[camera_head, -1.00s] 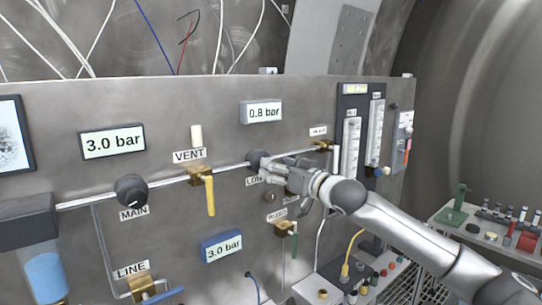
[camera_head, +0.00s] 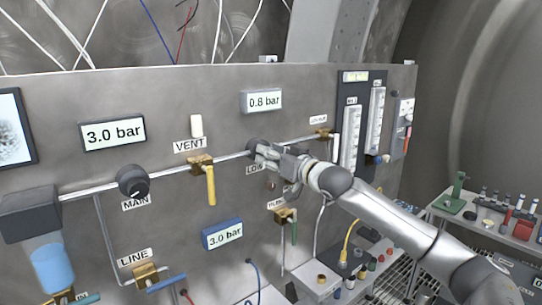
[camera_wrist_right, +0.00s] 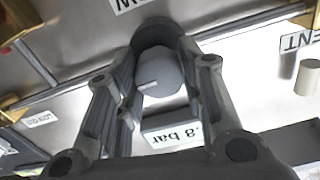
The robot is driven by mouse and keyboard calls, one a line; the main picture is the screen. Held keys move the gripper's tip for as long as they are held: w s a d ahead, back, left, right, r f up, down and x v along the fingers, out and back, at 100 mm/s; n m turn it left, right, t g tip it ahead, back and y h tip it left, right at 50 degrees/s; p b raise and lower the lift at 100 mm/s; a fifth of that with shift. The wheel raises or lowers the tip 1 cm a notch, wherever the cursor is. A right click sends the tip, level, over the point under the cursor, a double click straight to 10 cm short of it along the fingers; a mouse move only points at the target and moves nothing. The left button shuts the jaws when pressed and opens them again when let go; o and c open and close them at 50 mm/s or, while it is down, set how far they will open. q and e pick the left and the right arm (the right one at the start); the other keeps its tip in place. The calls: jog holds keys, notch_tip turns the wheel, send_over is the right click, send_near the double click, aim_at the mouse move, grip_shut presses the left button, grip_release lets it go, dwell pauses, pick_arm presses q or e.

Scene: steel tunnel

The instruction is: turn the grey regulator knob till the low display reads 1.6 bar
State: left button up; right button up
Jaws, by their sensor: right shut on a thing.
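The grey regulator knob (camera_head: 254,145) sits on the steel panel above the LOW label (camera_head: 254,169), partly hidden by my right gripper (camera_head: 262,153). The right wrist view shows the round knob face (camera_wrist_right: 163,76) with a pale pointer line, between the two fingers of my right gripper (camera_wrist_right: 158,85), which is shut on it. The low display (camera_head: 264,101) above the knob reads 0.8 bar; it also shows upside down and partly covered in the right wrist view (camera_wrist_right: 172,134). My left gripper is not in view.
A dark MAIN knob (camera_head: 133,180) and a yellow VENT lever (camera_head: 211,185) are left of my gripper. Two other displays, upper left (camera_head: 112,133) and lower blue-framed (camera_head: 222,234), read 3.0 bar. Flow tubes (camera_head: 351,136) stand to the right. A hose (camera_head: 352,240) hangs below my arm.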

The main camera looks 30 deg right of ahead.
jog(key=shift+m, duration=0.4)
jog(key=m, duration=0.3)
jog(key=shift+f, duration=0.1)
jog(key=m, duration=0.3)
jog(key=shift+m, duration=0.3)
jog(key=m+p, duration=0.2)
jog(key=m, duration=0.2)
jog(key=shift+d+p, duration=0.1)
jog(key=shift+p, duration=0.25)
jog(key=shift+m+p, duration=1.5)
jog(key=shift+m, duration=0.6)
jog(key=o, duration=1)
jog(key=shift+d, duration=0.1)
jog(key=shift+o, duration=0.2)
